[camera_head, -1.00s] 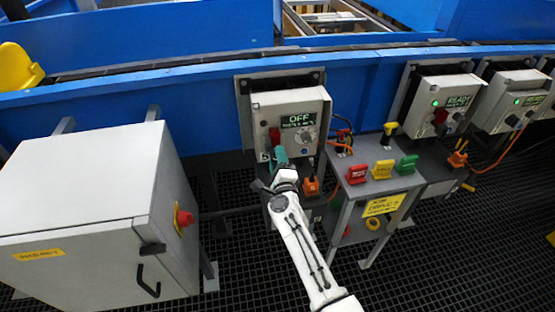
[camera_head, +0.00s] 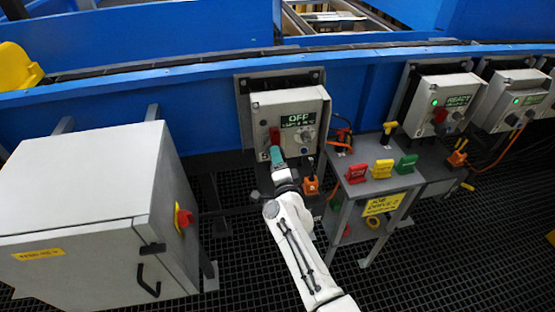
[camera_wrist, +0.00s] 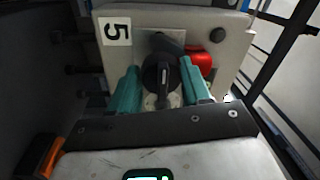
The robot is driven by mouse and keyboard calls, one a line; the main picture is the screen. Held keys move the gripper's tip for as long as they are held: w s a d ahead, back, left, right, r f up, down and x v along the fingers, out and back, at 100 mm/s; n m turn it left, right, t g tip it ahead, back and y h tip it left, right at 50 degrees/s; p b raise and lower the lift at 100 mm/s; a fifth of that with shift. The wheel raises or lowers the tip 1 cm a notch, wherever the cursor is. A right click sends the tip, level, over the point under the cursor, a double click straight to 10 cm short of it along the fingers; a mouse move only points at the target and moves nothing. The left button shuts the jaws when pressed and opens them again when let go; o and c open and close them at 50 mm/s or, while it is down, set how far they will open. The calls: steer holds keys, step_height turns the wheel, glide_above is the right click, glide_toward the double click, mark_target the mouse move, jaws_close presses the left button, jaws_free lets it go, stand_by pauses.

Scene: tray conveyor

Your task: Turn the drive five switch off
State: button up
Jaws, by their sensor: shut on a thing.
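The drive five control box (camera_head: 262,112) is a grey box on the blue conveyor frame, with a lit green display (camera_head: 298,120) reading OFF. Its "5" label (camera_wrist: 113,31) shows in the wrist view, beside the black rotary switch (camera_wrist: 158,72). My gripper (camera_wrist: 160,82) has teal fingers on both sides of the switch handle and is shut on it. In the head view my gripper (camera_head: 277,154) is at the lower left of the box and hides the switch. A red part (camera_wrist: 201,60) sits right of the switch in the wrist view.
A small table (camera_head: 366,192) with red, yellow and green tags stands right of my arm. Two boxes with READY displays, including a nearer one (camera_head: 450,101), are at the right. A large grey cabinet (camera_head: 85,215) with a red-and-yellow knob (camera_head: 184,217) stands left.

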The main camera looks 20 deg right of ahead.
steer(key=shift+f, duration=0.1)
steer(key=o, duration=1.1)
steer(key=shift+c, duration=0.2)
steer(key=shift+s, duration=0.1)
steer(key=s+a+p, duration=0.1)
steer(key=s+p, duration=0.3)
steer(key=s, duration=0.6)
steer(key=shift+s+f, duration=0.3)
steer(key=shift+f, duration=0.05)
